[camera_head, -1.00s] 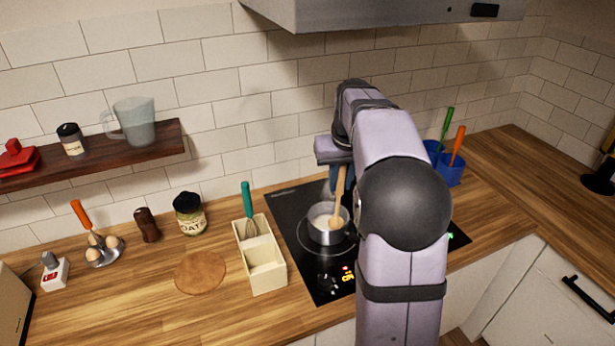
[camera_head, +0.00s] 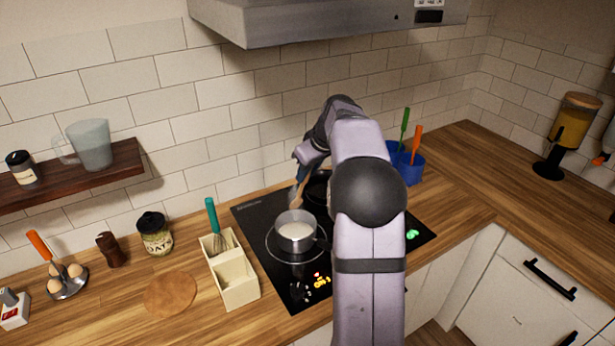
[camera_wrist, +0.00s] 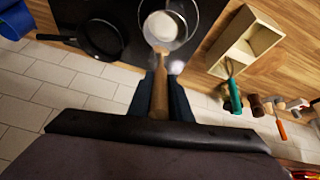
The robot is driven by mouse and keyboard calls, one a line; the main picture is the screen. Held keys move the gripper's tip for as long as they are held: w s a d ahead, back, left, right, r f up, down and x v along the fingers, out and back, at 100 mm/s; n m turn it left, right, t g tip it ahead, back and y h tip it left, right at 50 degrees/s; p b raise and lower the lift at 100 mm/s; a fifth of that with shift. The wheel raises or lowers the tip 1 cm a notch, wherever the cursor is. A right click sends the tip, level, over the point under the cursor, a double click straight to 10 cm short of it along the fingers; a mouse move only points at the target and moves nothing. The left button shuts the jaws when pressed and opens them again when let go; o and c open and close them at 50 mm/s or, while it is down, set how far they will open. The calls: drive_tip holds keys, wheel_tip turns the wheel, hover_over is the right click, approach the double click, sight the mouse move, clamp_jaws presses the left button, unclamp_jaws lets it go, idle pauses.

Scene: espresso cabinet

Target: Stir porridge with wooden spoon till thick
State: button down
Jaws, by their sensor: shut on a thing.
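A steel pot (camera_head: 297,243) with white porridge (camera_head: 296,231) stands on the black hob; it also shows at the top of the wrist view (camera_wrist: 185,38). My gripper (camera_wrist: 160,82) is shut on the handle of the wooden spoon (camera_wrist: 158,98), which points toward the pot. In the head view my gripper (camera_head: 300,178) is small and partly hidden by my arm, behind the pot.
A dark frying pan (camera_wrist: 100,40) is beside the pot, mostly hidden by my arm in the head view. A cream divided box (camera_head: 238,281) with a green-handled whisk (camera_head: 212,218) stands left of the hob (camera_head: 256,216). A blue holder (camera_head: 411,172) stands right. The hood (camera_head: 320,22) overhangs the back.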

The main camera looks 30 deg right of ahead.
drive_tip(key=shift+f, duration=0.2)
wheel_tip(320, 180, down, 12)
drive_tip(key=b, duration=1)
idle(0.4)
drive_tip(key=shift+s, duration=0.15)
idle(0.6)
